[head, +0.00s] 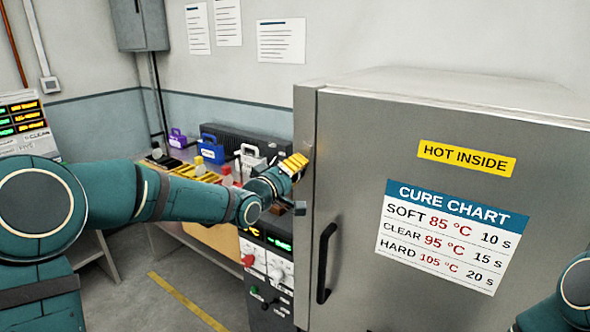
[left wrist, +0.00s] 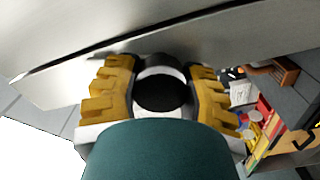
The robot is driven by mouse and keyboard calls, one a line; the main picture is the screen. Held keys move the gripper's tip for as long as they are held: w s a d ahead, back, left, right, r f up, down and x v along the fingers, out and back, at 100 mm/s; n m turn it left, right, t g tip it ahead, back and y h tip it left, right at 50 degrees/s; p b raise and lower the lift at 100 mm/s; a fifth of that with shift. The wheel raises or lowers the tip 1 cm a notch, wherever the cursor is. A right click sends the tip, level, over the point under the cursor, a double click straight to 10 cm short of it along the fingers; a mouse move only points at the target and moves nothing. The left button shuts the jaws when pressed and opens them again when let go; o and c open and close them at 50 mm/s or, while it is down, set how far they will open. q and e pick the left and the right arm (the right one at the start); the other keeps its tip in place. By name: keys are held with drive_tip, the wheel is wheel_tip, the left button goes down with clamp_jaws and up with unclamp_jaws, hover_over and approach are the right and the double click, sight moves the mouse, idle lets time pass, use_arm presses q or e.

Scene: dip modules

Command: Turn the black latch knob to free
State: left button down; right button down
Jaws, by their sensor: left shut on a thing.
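My left gripper (head: 296,163), with yellow fingers, is at the left edge of the grey oven front. The left wrist view shows the same gripper (left wrist: 158,68) shut with its fingers on either side of the black latch knob (left wrist: 153,60), close against the metal face. The knob is mostly hidden there, and in the head view the gripper hides it. The grey oven door (head: 365,150) looks shut and has a black vertical handle (head: 326,262) below the gripper. My right gripper is out of view; only part of that arm shows at lower right.
Behind my left arm, a bench holds purple, blue (head: 211,148) and white (head: 249,157) handled items. A panel with knobs (head: 268,268) stands left of the oven. A display unit (head: 25,120) is at far left. Floor shows at lower left.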

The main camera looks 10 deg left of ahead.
use_arm(q)
drive_tip(key=shift+r+n+p, duration=0.1)
drive_tip(key=shift+n+p, duration=0.2)
drive_tip(key=shift+n, duration=1.1)
drive_tip(key=shift+c, duration=2.2)
unclamp_jaws()
drive_tip(key=v, duration=1.2)
